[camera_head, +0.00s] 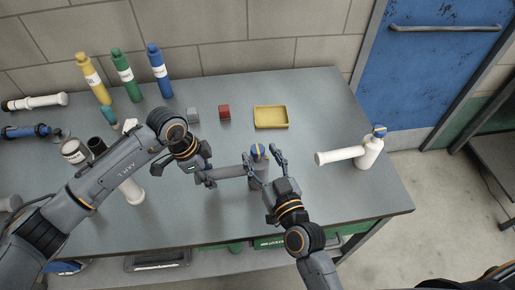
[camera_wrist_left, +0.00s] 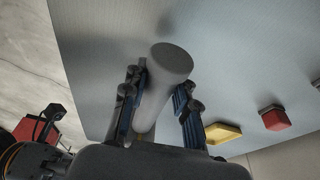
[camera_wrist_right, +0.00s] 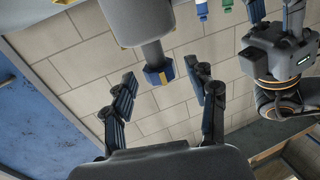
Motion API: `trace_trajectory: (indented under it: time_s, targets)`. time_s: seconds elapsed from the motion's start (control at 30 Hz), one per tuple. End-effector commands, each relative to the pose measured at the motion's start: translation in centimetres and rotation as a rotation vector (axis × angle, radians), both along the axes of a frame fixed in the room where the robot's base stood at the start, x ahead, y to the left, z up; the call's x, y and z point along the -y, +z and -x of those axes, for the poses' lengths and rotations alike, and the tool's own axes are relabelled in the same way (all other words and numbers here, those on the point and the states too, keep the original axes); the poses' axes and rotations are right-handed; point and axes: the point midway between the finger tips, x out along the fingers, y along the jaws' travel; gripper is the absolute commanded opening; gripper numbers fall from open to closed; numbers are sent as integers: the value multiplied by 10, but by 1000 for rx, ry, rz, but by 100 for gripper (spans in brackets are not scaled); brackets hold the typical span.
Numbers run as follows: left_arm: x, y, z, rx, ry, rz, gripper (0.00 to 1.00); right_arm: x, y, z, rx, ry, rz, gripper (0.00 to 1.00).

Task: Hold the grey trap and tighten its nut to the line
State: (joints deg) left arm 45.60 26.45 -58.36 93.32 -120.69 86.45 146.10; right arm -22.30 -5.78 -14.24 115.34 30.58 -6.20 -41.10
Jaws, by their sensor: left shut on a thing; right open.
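The grey trap (camera_head: 258,184) stands on the bench with its side pipe (camera_head: 232,171) pointing left. Its blue nut (camera_head: 258,150) with a yellow mark is on top. My left gripper (camera_head: 205,176) is shut on the side pipe, whose round grey end (camera_wrist_left: 171,57) shows between the fingers in the left wrist view. My right gripper (camera_head: 261,160) is open, with its fingers spread either side of the trap's top. In the right wrist view, the nut (camera_wrist_right: 158,74) lies between the open fingers, with clear gaps on both sides. I cannot tell how the nut stands against a line.
A white trap (camera_head: 369,154) with a blue nut stands at the right. Yellow, green and blue bottles (camera_head: 157,70) stand at the back left.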

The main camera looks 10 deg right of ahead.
Motion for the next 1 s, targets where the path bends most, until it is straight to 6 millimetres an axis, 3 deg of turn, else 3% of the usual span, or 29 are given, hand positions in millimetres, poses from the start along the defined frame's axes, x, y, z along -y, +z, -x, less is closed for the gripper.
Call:
trace_trajectory:
  time_s: [0.2,0.53,0.57,0.83,1.0]
  targets:
    - [0,0,0,1,1,-1,0,-6,0,-23,0,0,-2,58]
    - [-1,0,0,0,2,-1,0,-7,0,-26,-1,0,0,58]
    - [-1,0,0,0,2,-1,0,-7,0,-26,-1,0,0,56]
    - [-1,0,0,0,2,-1,0,-7,0,-26,-1,0,0,2]
    - [-1,0,0,0,2,-1,0,-7,0,-26,0,6,1,2]
